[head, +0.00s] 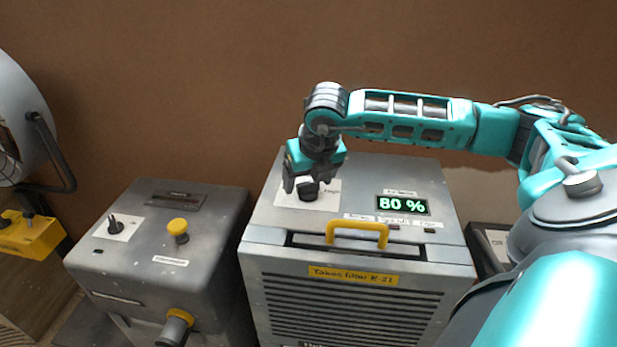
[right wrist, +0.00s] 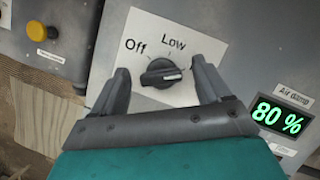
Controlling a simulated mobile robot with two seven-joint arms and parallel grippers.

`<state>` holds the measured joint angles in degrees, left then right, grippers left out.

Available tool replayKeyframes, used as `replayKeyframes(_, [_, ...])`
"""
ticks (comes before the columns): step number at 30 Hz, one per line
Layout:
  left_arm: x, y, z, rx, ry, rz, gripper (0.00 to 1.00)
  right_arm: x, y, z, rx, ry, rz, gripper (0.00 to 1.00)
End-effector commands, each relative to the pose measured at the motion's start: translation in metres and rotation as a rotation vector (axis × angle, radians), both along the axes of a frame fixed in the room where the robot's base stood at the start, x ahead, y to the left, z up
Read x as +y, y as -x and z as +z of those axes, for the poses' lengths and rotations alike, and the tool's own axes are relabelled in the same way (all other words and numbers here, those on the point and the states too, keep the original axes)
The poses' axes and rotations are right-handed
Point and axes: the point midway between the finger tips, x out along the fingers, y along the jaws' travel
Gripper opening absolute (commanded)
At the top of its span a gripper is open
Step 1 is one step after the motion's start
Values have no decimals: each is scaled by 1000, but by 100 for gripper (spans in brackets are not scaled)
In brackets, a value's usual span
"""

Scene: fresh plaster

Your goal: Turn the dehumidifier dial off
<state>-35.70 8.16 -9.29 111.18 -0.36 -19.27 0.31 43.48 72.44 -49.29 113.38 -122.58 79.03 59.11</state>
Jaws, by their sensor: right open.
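The dehumidifier (head: 360,270) is a grey box with a green display (head: 403,206) reading 80 %; the display also shows in the right wrist view (right wrist: 278,117). Its black dial (right wrist: 160,73) sits on a white plate with "Off" at upper left and "Low" above. A pale mark on the dial faces right, away from "Off"; any label there is hidden by a finger. My right gripper (head: 305,186) is above the dial, fingers pointing down. In the right wrist view the open fingers (right wrist: 161,70) stand either side of the dial, apart from it. My left gripper is not in view.
A yellow handle (head: 357,233) rises at the dehumidifier's front top edge. A second grey machine (head: 150,255) with a yellow knob (head: 178,228) and small switch stands to the left. A fan (head: 25,115) is at far left. A brown wall is behind.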

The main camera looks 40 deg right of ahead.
Motion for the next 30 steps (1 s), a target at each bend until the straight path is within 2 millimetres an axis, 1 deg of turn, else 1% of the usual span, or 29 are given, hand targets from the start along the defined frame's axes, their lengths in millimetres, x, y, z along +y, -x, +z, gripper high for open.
replayKeyframes(7, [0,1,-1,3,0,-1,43,0,0,-1,1,0,0,77])
replayKeyframes(8, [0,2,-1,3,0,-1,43,0,0,-1,1,0,0,75])
replayKeyframes(24, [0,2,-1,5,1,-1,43,0,0,-1,1,0,0,23])
replayKeyframes(25, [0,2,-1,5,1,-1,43,0,0,-1,1,0,0,21])
replayKeyframes(30, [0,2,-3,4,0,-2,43,0,0,-1,1,0,9,21])
